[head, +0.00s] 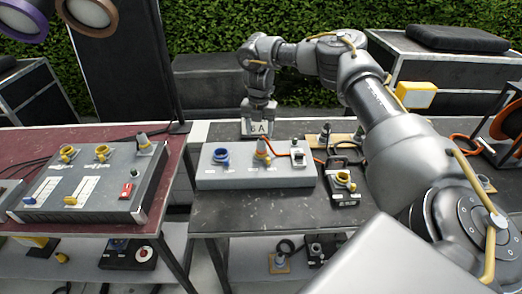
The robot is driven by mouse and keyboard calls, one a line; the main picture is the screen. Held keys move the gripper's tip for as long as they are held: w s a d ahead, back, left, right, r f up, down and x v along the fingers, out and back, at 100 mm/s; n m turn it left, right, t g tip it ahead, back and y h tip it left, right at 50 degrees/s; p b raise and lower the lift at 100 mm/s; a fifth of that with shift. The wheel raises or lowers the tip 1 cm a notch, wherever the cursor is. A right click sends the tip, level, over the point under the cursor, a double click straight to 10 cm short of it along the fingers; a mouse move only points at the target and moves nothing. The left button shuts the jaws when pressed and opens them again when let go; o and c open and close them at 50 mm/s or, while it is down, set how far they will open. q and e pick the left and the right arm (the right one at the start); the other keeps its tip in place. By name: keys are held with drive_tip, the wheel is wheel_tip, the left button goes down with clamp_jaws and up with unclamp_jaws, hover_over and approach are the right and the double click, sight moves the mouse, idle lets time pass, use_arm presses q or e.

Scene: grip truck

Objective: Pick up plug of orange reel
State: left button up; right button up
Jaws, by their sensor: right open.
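The orange reel (508,122) stands at the right edge, partly cut off by the frame. An orange cable (462,138) shows beside it and runs left behind my right arm. A grey plug with an orange-yellow ring (262,152) stands in the grey box in the middle. An orange cable also shows just right of it; I cannot tell whether this is the same cable. My right gripper (258,124) is open, pointing down above and behind this plug, near a white label marked with an A. My left gripper is out of view.
The grey socket box (215,180) also has a blue socket (221,156). A black box with a yellow socket (343,186) stands to its right. Another panel (100,195) lies on the red-brown table at left. A lower shelf holds several items. Black cases stand behind.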

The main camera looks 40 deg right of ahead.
sight(261, 137)
drive_tip(key=shift+d+f, duration=0.2)
drive_tip(key=shift+f, duration=0.3)
drive_tip(key=shift+s+f+p, duration=0.15)
drive_tip(key=shift+s+p, duration=0.1)
drive_tip(key=shift+p, duration=0.15)
wheel_tip(261, 137, down, 4)
drive_tip(key=shift+r+p, duration=0.1)
drive_tip(key=shift+p, duration=0.8)
drive_tip(key=shift+d+f, duration=0.1)
drive_tip(key=shift+f, duration=0.45)
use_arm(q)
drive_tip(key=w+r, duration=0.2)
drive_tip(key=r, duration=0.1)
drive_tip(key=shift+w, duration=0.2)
use_arm(e)
drive_tip(key=shift+r, duration=0.1)
drive_tip(key=c, duration=1.1)
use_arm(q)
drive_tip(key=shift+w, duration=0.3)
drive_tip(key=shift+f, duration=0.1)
